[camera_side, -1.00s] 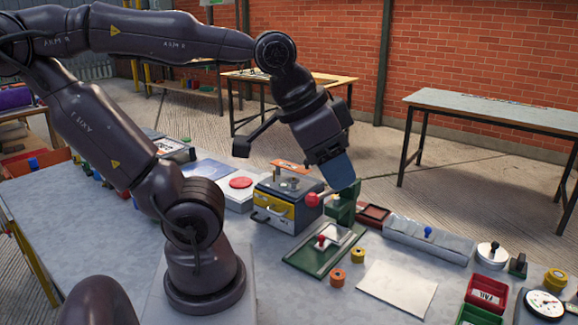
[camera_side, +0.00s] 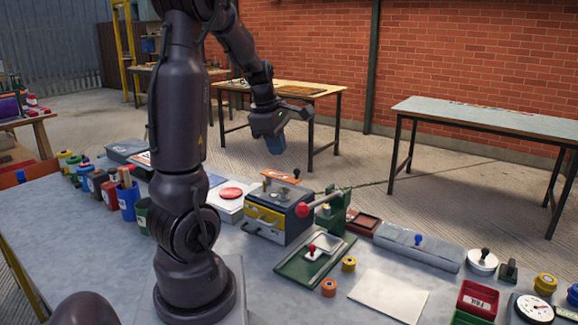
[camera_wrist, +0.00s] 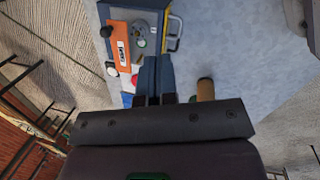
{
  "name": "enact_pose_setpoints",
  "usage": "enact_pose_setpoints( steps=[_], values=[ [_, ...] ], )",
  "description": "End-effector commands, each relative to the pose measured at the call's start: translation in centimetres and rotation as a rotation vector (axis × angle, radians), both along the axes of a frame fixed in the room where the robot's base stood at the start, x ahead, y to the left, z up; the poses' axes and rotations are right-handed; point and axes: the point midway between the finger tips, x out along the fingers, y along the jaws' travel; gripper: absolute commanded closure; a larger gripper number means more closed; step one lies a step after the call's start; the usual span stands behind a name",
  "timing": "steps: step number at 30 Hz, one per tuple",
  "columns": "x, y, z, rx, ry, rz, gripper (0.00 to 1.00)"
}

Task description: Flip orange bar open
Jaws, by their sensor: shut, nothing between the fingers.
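The orange bar (camera_side: 281,177) lies across the top of a dark box with a yellow front (camera_side: 262,216), with a dark knob at its right end. In the wrist view the orange bar (camera_wrist: 122,46) shows at upper left, on the box's top beside a round grey part. My gripper (camera_side: 276,148) hangs in the air above and behind the box in the side view, apart from the bar. In the wrist view my gripper (camera_wrist: 154,72) has its blue fingers together and empty, pointing toward the box. Whether the bar is latched cannot be told.
A green press (camera_side: 335,212) with a red-knobbed lever (camera_side: 303,210) stands close right of the box. A red button on a white case (camera_side: 231,193) is at its left. A green plate fixture (camera_side: 310,262) lies in front. Bare table is at front left.

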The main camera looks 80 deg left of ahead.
Motion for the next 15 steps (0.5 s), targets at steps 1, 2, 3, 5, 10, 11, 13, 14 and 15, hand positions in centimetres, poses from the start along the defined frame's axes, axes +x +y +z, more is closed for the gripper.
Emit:
enact_pose_setpoints(
  steps=[1,2,3,5,10,11,13,14,15],
  values=[
    [-0.7,1.4,-0.2,-0.021,-0.006,0.150,1.00],
    [-1.1,2.1,-0.2,-0.034,-0.014,0.242,1.00],
    [-1.5,2.9,-0.2,-0.048,-0.026,0.357,1.00],
    [-1.8,3.9,-0.1,-0.069,-0.048,0.518,1.00],
    [-1.6,5.2,1.0,-0.122,-0.127,0.852,1.00],
    [-1.5,5.3,1.1,-0.131,-0.137,0.895,1.00],
    [-1.4,5.3,1.2,-0.154,-0.153,0.977,1.00],
    [-1.4,5.3,1.2,-0.162,-0.156,1.004,1.00],
    [-1.3,5.2,1.2,-0.170,-0.161,1.035,1.00]
  ],
)
